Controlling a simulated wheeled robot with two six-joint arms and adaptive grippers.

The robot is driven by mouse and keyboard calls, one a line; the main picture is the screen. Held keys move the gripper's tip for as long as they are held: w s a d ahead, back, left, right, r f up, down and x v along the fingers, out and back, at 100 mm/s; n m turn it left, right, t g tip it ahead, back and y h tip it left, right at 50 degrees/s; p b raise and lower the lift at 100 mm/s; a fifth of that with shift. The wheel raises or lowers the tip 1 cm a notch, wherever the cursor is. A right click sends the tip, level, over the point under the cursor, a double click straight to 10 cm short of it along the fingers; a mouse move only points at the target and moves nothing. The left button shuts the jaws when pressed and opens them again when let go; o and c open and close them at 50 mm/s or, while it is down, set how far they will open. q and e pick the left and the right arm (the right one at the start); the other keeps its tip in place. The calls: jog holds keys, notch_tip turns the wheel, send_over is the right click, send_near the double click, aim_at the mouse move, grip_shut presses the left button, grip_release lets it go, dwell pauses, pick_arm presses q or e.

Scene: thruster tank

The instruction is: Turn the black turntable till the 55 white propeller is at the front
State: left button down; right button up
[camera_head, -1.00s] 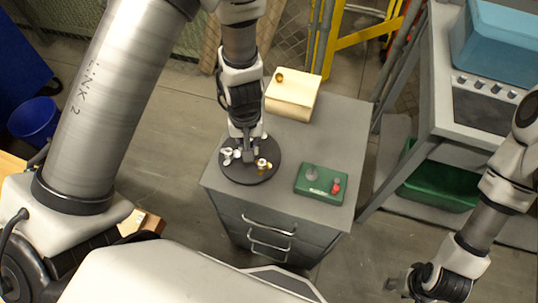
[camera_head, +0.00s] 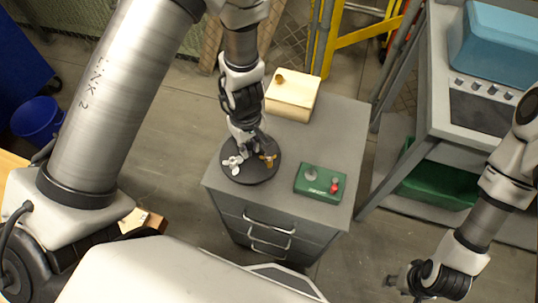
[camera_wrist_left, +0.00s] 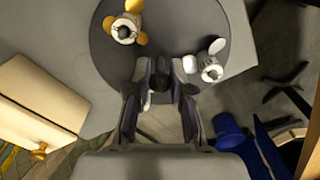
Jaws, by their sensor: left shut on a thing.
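The black turntable (camera_head: 250,178) is a round disc on the grey cabinet. A white propeller (camera_head: 232,163) stands on its left front part and a gold propeller (camera_head: 268,160) on its right; the wrist view shows the white propeller (camera_wrist_left: 210,68) and gold propeller (camera_wrist_left: 124,28) too. Their numbers are not readable. My left gripper (camera_head: 246,150) is over the back part of the disc, shut on a dark round knob (camera_wrist_left: 160,82) near the disc's edge. A white sliver shows beside its fingers. My right gripper (camera_head: 394,283) is away at the lower right, its jaws unclear.
A green control box (camera_head: 320,184) with a grey knob and a red button sits right of the turntable. A cream box (camera_head: 293,95) with a brass knob stands at the cabinet's back. A grey bench (camera_head: 470,130) stands to the right.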

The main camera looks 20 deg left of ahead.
aim_at(249, 144)
pick_arm(q)
jog(key=c, duration=1.1)
grip_release()
notch_tip(249, 144, up, 9)
jog(key=p, duration=0.8)
jog(key=shift+r+p, duration=0.1)
jog(key=shift+p, duration=0.2)
